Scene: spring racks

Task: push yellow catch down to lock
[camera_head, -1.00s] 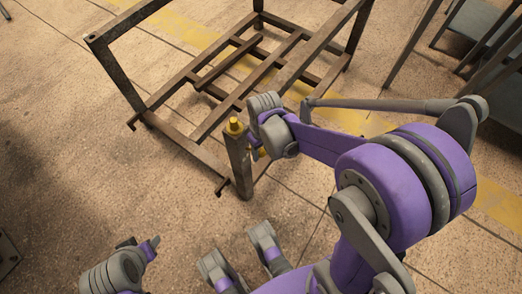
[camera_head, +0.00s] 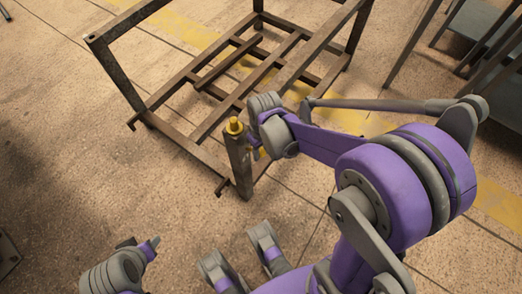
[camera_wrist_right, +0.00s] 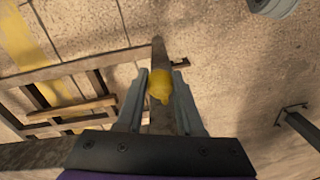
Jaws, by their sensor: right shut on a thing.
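The yellow catch (camera_head: 235,125) sits at the top of an upright rusty post (camera_head: 239,169) at the near corner of a metal rack frame. A second bit of yellow (camera_head: 256,154) shows beside the post, next to my right wrist. My right gripper (camera_wrist_right: 161,76) is at the post top. In the right wrist view the yellow catch (camera_wrist_right: 160,88) lies between its two fingers, which are shut on it. In the head view my right wrist is right of the post, and the fingertips are mostly hidden.
The rusty rack frame (camera_head: 185,75) stands behind the post with open bars. Grey shelving (camera_head: 470,25) stands at the upper right. A yellow floor stripe (camera_head: 490,205) crosses the concrete.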

